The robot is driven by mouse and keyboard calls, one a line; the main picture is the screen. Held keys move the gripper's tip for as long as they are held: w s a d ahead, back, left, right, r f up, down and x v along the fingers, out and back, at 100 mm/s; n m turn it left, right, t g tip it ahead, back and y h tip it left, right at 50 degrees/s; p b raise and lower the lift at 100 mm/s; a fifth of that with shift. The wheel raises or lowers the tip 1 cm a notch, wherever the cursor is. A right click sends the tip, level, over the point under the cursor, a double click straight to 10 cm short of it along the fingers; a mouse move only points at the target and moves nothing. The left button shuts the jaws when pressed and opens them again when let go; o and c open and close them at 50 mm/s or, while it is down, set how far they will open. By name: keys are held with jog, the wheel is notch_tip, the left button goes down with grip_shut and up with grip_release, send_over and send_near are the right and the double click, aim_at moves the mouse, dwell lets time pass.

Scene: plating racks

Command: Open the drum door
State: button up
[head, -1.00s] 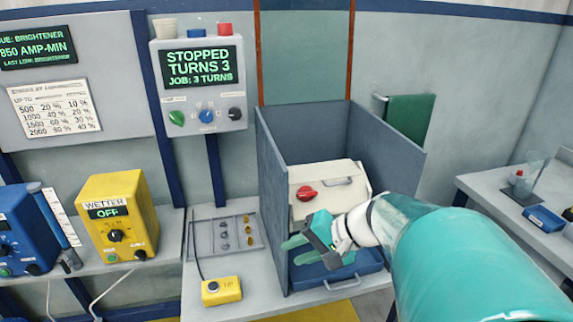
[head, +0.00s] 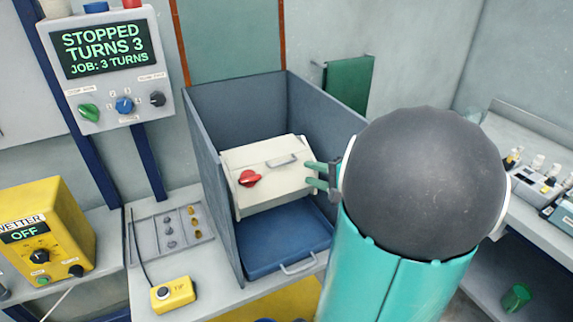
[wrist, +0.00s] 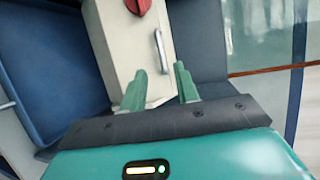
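The drum (head: 272,200) is a cream box inside a grey open-fronted enclosure (head: 205,130). Its door (head: 262,158) looks shut, with a red knob (head: 249,178) at its left and a metal bar handle (head: 283,160) near its upper right. In the wrist view the knob (wrist: 138,5) is at the top edge and the handle (wrist: 159,50) lies just beyond my fingertips. My gripper (head: 312,176) is at the drum's right side, its green fingers apart and empty. In the wrist view the fingers (wrist: 161,76) point toward the handle; I cannot see any contact.
A blue tray (head: 285,240) with a handle sits under the drum. The enclosure's side walls stand close around it. A yellow button box (head: 172,294) and a parts tray (head: 170,230) lie on the bench to the left. The control panel (head: 110,70) reads STOPPED.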

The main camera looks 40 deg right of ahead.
aim_at(281, 165)
jog(key=x, duration=0.9)
jog(key=shift+w+a, duration=0.15)
grip_shut()
